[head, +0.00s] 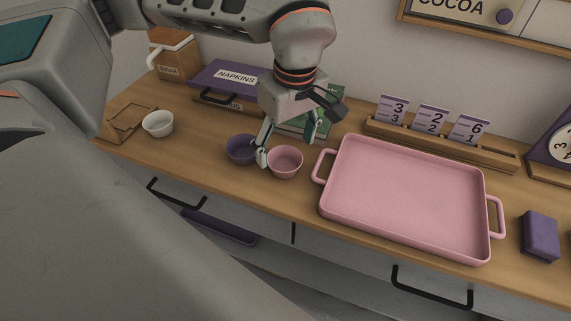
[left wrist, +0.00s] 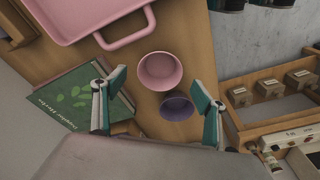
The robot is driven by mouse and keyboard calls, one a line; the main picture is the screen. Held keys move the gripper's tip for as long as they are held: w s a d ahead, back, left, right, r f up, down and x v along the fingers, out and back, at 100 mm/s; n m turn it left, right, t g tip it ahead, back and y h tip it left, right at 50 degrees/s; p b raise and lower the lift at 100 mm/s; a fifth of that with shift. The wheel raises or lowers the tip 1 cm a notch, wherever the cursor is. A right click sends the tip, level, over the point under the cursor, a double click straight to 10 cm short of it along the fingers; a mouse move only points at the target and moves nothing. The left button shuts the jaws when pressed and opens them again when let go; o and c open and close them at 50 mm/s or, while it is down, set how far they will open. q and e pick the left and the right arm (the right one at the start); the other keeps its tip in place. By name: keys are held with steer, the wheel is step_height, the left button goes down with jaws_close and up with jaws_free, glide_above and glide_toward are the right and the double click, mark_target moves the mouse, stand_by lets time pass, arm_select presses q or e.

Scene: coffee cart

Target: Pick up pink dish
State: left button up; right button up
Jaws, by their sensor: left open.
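The pink dish (head: 285,162) is a small round bowl on the wooden counter, just left of the large pink tray (head: 405,195). In the left wrist view, the pink dish (left wrist: 160,71) lies ahead of the fingertips, and the purple bowl (left wrist: 177,106) is closer, between the fingers. My left gripper (head: 290,144) is open and points down at the dish, with one finger in front of the purple bowl's right side. In the left wrist view, my left gripper (left wrist: 163,88) has its two fingers wide apart, holding nothing. My right gripper does not show.
A white bowl (head: 158,124) stands farther left. The purple napkins box (head: 228,78) and a green book (head: 303,125) are behind. A number-card stand (head: 440,143) is behind the tray, and a purple block (head: 539,236) lies at right.

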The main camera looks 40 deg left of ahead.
mark_target(284, 166)
arm_select(q)
steer(key=f, duration=0.4)
steer(key=shift+w+a+f+b, duration=0.15)
steer(key=shift+a+f+b, duration=0.15)
steer(key=shift+f, duration=0.1)
steer(key=c, duration=1.2)
steer(key=shift+r, duration=0.1)
